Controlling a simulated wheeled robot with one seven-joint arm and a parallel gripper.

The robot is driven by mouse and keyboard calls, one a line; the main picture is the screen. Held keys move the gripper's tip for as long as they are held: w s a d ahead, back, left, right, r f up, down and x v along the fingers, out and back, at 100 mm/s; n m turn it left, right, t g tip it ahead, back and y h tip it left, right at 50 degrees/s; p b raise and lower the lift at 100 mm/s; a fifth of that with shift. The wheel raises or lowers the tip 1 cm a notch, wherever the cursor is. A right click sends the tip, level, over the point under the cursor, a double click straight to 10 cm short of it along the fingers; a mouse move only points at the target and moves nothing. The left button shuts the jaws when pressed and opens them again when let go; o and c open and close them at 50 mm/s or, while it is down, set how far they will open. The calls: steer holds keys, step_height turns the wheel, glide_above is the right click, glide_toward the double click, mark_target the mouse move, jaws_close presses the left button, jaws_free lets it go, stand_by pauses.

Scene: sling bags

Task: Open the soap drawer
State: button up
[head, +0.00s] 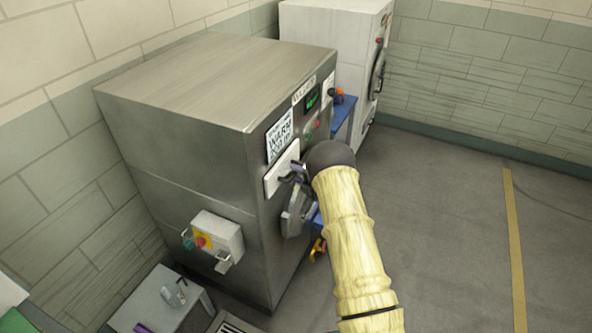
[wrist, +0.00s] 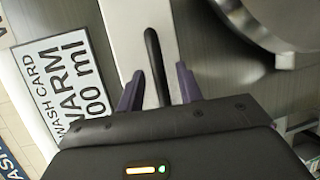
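The soap drawer (head: 279,176) is a pale panel on the front of the steel washing machine (head: 200,150), above the round door. It looks shut, nearly flush with the front. In the wrist view the pale drawer front (wrist: 128,30) carries a dark bar handle (wrist: 152,50). My gripper (wrist: 159,80) is open, with one purple finger on each side of the handle's near end and gaps on both sides. I cannot tell how deep the fingers reach. In the head view my gripper (head: 297,171) is at the drawer front, partly hidden by my arm.
A WARM wash card (head: 280,136) is fixed beside the drawer. The round metal door (head: 296,210) lies just below. A control box (head: 215,240) juts from the machine's side. A blue stand (head: 343,115) and a white machine (head: 335,40) stand behind. The floor at right is clear.

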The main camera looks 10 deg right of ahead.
steer(key=shift+w+a+f, duration=0.15)
steer(key=shift+w+a, duration=0.25)
steer(key=shift+w, duration=0.15)
jaws_close()
steer(key=shift+s, duration=0.1)
